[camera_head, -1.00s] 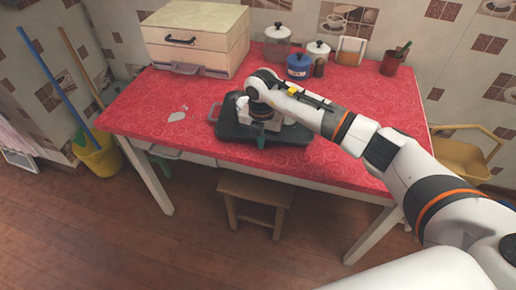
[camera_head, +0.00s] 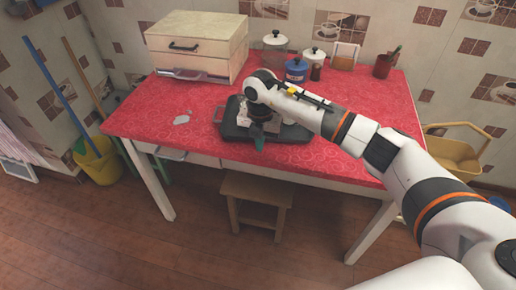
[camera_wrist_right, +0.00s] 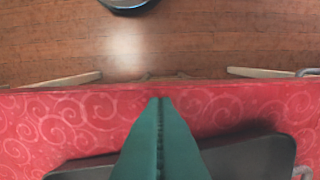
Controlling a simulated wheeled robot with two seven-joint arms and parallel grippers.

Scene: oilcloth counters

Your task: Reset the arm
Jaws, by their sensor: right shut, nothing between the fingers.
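My right gripper (camera_head: 259,143) hangs over the front part of a dark tray (camera_head: 235,131) on the red table. Its green fingers also show in the right wrist view (camera_wrist_right: 160,103), pressed together with nothing between them. The wrist hides the middle of the tray and most of what may lie in it. In the right wrist view the dark tray (camera_wrist_right: 255,160) lies below and behind the fingers. My left arm and left gripper are not in view.
The red table (camera_head: 340,160) has a drawer box (camera_head: 195,48) at back left, and several canisters, including a blue one (camera_head: 296,70), and a red cup (camera_head: 383,66) behind. A pale scrap (camera_head: 181,120) lies left of the tray. A stool (camera_head: 255,190) stands under the front edge.

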